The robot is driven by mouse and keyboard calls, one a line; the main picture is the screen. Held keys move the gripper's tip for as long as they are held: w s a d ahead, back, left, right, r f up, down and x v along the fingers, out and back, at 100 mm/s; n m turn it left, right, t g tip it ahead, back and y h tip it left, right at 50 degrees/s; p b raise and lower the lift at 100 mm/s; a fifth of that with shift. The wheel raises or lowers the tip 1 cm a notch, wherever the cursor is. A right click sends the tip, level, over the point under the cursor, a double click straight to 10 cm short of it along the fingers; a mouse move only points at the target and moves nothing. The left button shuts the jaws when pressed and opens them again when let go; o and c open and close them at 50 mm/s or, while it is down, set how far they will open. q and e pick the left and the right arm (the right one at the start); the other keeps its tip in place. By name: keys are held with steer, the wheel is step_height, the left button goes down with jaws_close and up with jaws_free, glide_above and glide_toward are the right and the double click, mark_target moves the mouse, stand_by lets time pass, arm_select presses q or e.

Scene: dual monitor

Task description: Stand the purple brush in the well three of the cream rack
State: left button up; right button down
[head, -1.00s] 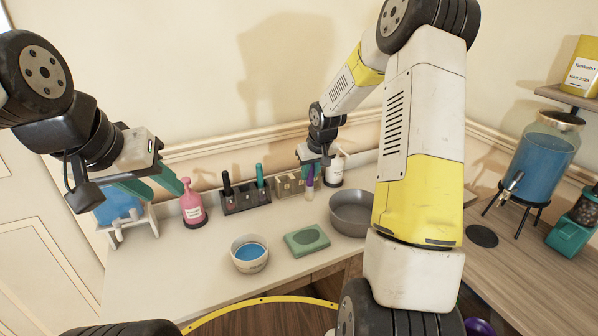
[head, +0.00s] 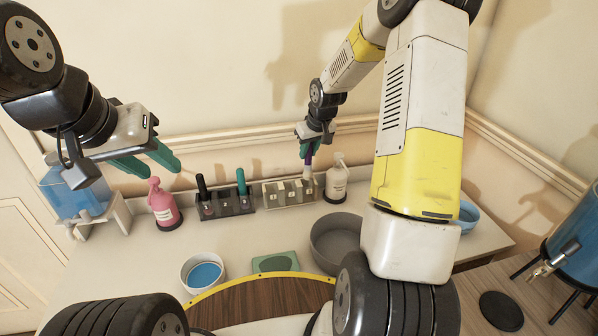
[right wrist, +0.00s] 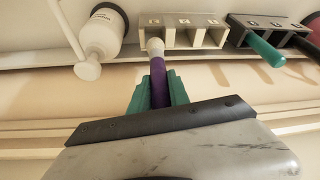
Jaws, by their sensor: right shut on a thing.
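The purple brush (head: 308,159) is gripped upright in my right gripper (head: 309,146), its pale tip pointing down at the right end of the cream rack (head: 276,196). In the right wrist view the purple handle (right wrist: 159,82) lies between the teal fingers (right wrist: 158,92). The pale tip (right wrist: 155,46) there overlaps the end well of the cream rack (right wrist: 196,38), nearest the white bottle; I cannot tell whether it is inside the well. The well numbers are too small to read surely. My left gripper (head: 155,160) is open and empty, above and left of the pink bottle.
A white pump bottle (head: 336,184) stands close right of the cream rack. A dark rack (head: 228,208) holding a black and a teal brush stands on its left. A pink bottle (head: 163,207), blue-filled bowl (head: 204,273), green dish (head: 275,263) and grey pan (head: 338,240) are nearby.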

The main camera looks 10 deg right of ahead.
mark_target(309, 170)
step_height(309, 170, down, 8)
steer(key=shift+f, duration=0.25)
steer(key=c, duration=1.2)
jaws_free()
steer(key=shift+f, duration=0.1)
steer(key=shift+c, duration=0.2)
steer(key=s+a+r+m, duration=0.1)
steer(key=s+r, duration=0.8)
steer(key=r, duration=0.4)
steer(key=s+a+r, duration=0.1)
steer(key=s+r, duration=0.8)
steer(key=r, duration=0.4)
steer(key=s+a+r+t, duration=0.1)
steer(key=s+r, duration=0.1)
steer(key=s, duration=0.5)
steer(key=s+a+r+m+y, duration=0.1)
steer(key=s+r, duration=0.2)
steer(key=s, duration=0.5)
steer(key=shift+s+a+t, duration=0.15)
steer(key=shift+a+t, duration=0.25)
